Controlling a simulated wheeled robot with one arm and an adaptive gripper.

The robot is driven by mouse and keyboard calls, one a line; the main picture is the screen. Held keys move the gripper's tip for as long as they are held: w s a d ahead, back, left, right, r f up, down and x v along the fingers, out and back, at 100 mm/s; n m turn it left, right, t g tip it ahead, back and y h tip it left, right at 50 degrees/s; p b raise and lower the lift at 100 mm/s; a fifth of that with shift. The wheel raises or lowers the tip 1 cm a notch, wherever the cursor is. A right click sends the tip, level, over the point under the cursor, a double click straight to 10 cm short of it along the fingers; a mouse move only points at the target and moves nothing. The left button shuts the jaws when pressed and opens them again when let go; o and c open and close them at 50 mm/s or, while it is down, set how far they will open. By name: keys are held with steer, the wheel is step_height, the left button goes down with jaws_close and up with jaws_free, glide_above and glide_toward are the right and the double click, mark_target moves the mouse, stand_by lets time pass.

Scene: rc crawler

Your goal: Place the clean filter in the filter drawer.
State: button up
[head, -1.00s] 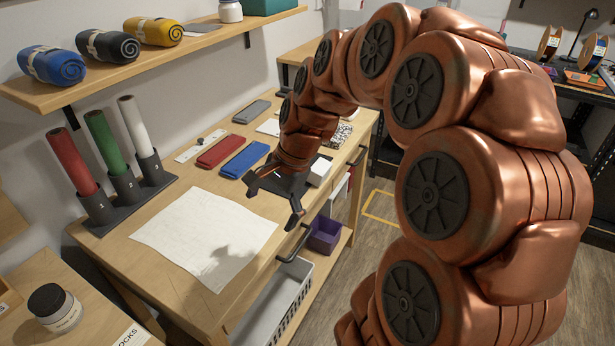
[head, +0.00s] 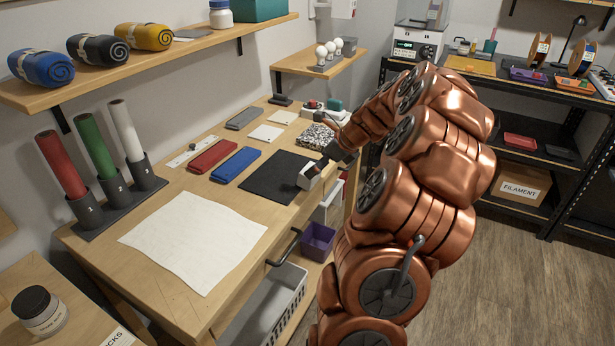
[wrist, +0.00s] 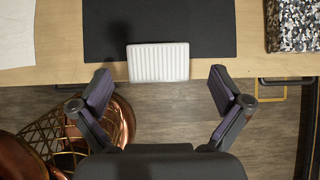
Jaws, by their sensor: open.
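The clean filter, a white pleated block (wrist: 158,62), sits at the front edge of a black mat (wrist: 160,25) and reaches the table edge in the wrist view. In the head view the filter (head: 309,178) shows as a white block beside my gripper (head: 338,158), partly hidden by it. In the wrist view my gripper (wrist: 160,80) is open, with one finger to each side of the filter and apart from it. Dark handles show under the table's front edge, one of them in the head view (head: 286,248). I cannot tell which drawer is the filter drawer.
A white cloth (head: 195,240), a red case (head: 212,156) and a blue case (head: 236,164) lie on the table (head: 150,300). A purple bin (head: 318,240) and a white basket (head: 275,300) are below. Floor at right is clear.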

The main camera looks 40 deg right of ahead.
mark_target(305, 167)
steer(key=shift+p+x, duration=0.55)
steer(key=shift+x, duration=2.6)
steer(key=shift+w+a+r, duration=0.1)
steer(key=shift+a+r, duration=0.05)
steer(key=c, duration=1.3)
steer(key=shift+r+b, duration=0.35)
steer(key=shift+r, duration=1.45)
steer(key=s+a, duration=0.3)
steer(key=s, duration=0.1)
steer(key=s+a+r+b, duration=0.1)
steer(key=s+a, duration=0.2)
steer(key=s, duration=0.1)
steer(key=s+a+b, duration=0.1)
steer(key=s+a, duration=0.2)
steer(key=s, duration=0.2)
steer(key=shift+a+r, duration=0.2)
steer(key=shift+a, duration=0.05)
